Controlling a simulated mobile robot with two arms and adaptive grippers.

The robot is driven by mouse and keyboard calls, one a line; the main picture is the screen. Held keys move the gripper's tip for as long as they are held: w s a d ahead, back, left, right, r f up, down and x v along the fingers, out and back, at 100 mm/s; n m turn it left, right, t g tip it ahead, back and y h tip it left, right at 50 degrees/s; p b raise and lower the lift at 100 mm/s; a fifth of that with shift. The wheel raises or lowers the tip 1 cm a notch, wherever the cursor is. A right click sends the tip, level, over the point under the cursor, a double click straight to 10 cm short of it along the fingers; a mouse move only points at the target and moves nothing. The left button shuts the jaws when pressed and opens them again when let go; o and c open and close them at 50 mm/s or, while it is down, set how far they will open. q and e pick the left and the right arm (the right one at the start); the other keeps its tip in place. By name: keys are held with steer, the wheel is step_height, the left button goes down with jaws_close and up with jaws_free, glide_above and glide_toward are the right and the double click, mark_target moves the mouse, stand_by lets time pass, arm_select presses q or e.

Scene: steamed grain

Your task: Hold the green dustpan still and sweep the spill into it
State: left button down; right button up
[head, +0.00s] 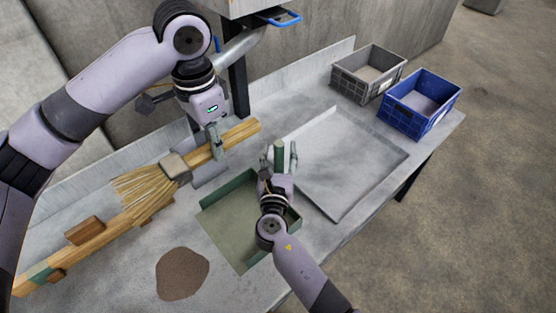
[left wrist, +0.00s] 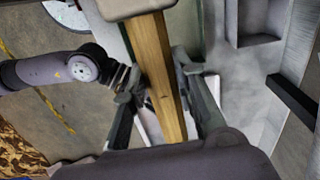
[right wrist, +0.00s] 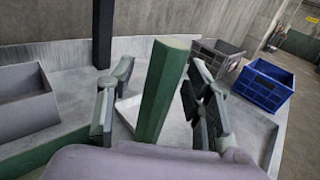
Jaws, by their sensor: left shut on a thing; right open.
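The green dustpan (head: 232,226) lies on the grey table, its upright green handle (head: 279,153) at the far side. The spill, a round brown grain patch (head: 182,273), lies on the table just left of the pan's near edge. My left gripper (head: 215,148) is shut on the wooden handle of the brush (head: 150,186), above and behind the pan; its bristles point left. The brush handle (left wrist: 160,75) also fills the middle of the left wrist view. My right gripper (head: 279,160) is open, its fingers either side of the dustpan handle, which stands between them in the right wrist view (right wrist: 160,90).
A wooden beam with small blocks (head: 85,231) lies at the left, near the bristles. A shallow grey tray (head: 345,160) is right of the dustpan. A grey crate (head: 367,73) and a blue crate (head: 420,104) stand at the far right. A dark post (head: 238,90) rises behind the table.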

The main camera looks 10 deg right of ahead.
jaws_close()
stand_by(0.7)
stand_by(1.1)
